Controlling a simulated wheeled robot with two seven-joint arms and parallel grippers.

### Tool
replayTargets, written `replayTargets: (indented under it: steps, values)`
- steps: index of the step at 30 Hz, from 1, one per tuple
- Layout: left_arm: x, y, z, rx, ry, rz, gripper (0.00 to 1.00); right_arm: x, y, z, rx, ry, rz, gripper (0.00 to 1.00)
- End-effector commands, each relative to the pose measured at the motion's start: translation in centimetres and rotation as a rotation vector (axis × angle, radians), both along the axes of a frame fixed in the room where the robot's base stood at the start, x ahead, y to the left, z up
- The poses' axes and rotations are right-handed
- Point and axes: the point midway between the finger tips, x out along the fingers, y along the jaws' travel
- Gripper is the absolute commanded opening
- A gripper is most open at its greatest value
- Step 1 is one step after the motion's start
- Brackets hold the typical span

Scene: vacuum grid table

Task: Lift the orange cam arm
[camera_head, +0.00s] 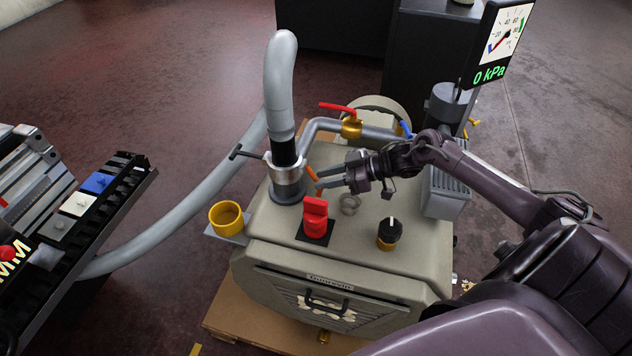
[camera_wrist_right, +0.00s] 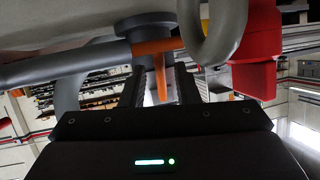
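The orange cam arm (camera_head: 312,174) shows as a short orange bar beside the hose coupling (camera_head: 285,170) on top of the beige pump housing. In the right wrist view the cam arm (camera_wrist_right: 163,60) has an orange crossbar and a stem that reaches in between my fingers. My right gripper (camera_head: 322,178) is at the cam arm, coming from the right. In the wrist view my right gripper (camera_wrist_right: 160,88) has its two dark fingers apart, one on each side of the stem, with gaps visible. Part of the cam arm is hidden by the fingers in the head view. My left gripper is not in view.
A red knob (camera_head: 316,218), a grey ring (camera_head: 350,204) and a black-and-gold knob (camera_head: 388,234) stand close by on the housing. A yellow cup (camera_head: 226,218) is at its left. A grey hose (camera_head: 280,85) rises behind. A gauge (camera_head: 497,43) reads 0 kPa.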

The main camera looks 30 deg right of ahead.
Motion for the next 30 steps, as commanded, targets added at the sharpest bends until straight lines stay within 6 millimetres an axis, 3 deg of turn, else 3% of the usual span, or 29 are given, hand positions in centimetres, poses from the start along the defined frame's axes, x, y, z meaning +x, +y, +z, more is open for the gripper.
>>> replayTargets:
  steps: [6,16,23,30]
  values:
    - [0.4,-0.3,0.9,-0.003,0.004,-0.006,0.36,1.5,1.9,-1.0,0.001,-0.002,0.000,0.28]
    - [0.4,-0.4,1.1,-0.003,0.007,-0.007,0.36,1.7,2.2,-1.1,-0.001,0.000,0.000,0.28]
    - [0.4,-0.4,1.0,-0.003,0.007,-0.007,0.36,1.7,2.2,-1.1,-0.001,0.000,0.000,0.00]
    - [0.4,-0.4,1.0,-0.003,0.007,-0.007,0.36,1.7,2.2,-1.1,-0.001,0.000,0.000,0.00]
